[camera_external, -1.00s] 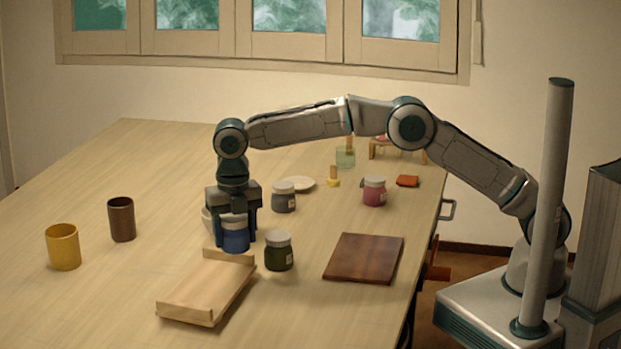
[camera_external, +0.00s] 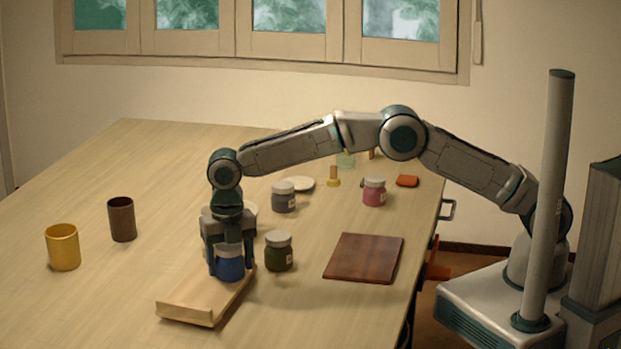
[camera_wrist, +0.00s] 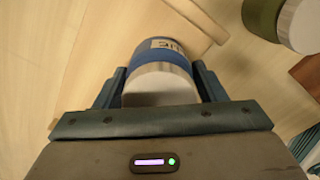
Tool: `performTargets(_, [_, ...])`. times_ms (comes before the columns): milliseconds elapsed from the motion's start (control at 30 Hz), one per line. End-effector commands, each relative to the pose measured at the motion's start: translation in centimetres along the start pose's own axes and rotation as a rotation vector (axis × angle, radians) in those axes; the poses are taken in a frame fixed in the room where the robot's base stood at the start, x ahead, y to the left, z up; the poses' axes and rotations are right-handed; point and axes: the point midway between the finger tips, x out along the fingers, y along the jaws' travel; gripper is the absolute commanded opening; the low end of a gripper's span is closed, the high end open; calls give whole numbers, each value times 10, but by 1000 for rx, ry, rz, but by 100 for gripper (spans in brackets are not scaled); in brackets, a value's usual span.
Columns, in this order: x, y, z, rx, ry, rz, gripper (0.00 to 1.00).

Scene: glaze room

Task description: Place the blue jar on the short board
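The blue jar (camera_external: 231,269) is upright between the two fingers of my gripper (camera_external: 231,262), which is shut on it. In the wrist view the jar (camera_wrist: 161,64) shows its pale lid, blue body and part of a label between the fingers. The jar is over the far part of a light wooden board with raised ends (camera_external: 190,309); I cannot tell whether it touches. My gripper and the jar hide the board's far end. A flat dark brown board (camera_external: 364,258) lies to the right, bare. The pictures do not label either board as the short one.
A dark green jar (camera_external: 279,252) stands close to the right of my gripper. A grey jar (camera_external: 284,197), a pink jar (camera_external: 374,192) and a pale dish (camera_external: 299,184) are farther back. A yellow cup (camera_external: 63,247) and a brown cup (camera_external: 121,219) stand left. The front left table is clear.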

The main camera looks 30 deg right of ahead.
Motion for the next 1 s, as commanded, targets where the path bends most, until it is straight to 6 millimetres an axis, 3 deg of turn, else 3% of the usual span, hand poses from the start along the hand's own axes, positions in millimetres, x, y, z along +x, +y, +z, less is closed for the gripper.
performTargets(300, [-1, 0, 0, 0, 0, 1, 79])
performTargets(467, [-12, 1, 0, 0, -1, 4, 79])
performTargets(800, [-84, 1, 0, 0, -1, 4, 79])
performTargets(1000, [-114, 1, 0, 0, 0, 2, 79])
